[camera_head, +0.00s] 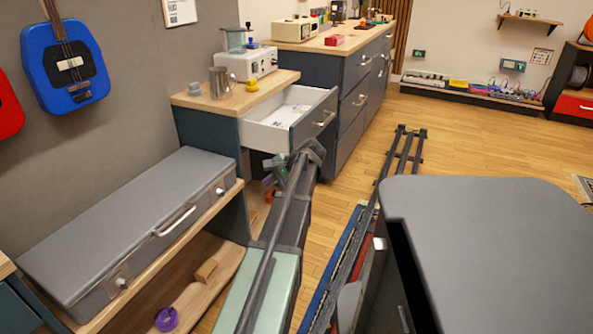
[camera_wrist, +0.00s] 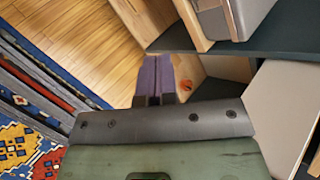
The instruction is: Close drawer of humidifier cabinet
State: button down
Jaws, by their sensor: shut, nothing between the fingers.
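The humidifier cabinet (camera_head: 205,128) has a wooden top and dark sides, and stands against the grey wall. Its drawer (camera_head: 313,118) is pulled open, with a dark front, a metal handle (camera_head: 325,119) and a white inside holding pale, flat items. A white device with a clear bluish tank (camera_head: 247,60) stands on top. My arm reaches up to just below the drawer front; the fingers are not clear there. In the wrist view my gripper (camera_wrist: 160,75) shows its two purple fingers together and empty. I cannot tell whether the arm touches the drawer.
A grey case (camera_head: 130,225) lies on a low wooden shelf at left. A longer dark cabinet (camera_head: 350,85) stands beyond the drawer. A dark rounded surface (camera_head: 490,240) fills the lower right. Open wooden floor (camera_head: 450,130) lies to the right.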

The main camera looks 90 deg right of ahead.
jog(key=s+d+m+t+h+b, duration=0.25)
jog(key=s+d+m, duration=0.2)
jog(key=s, duration=0.65)
jog(key=s+d+m+t+h+b, duration=0.25)
jog(key=s+m, duration=0.25)
jog(key=s, duration=0.7)
jog(key=m+t+h, duration=0.1)
jog(key=m+t, duration=0.1)
jog(key=m, duration=0.3)
send_near(295, 141)
jog(key=p+x, duration=0.1)
jog(key=x, duration=0.6)
jog(key=shift+w+d, duration=0.2)
jog(key=shift+d, duration=0.05)
jog(key=shift+w+d, duration=0.25)
jog(key=shift+w, duration=0.3)
jog(key=x, duration=1.9)
jog(key=shift+a, duration=0.1)
jog(key=shift+w+d+r, duration=0.1)
jog(key=shift+w+d, duration=0.3)
jog(key=shift+w, duration=0.2)
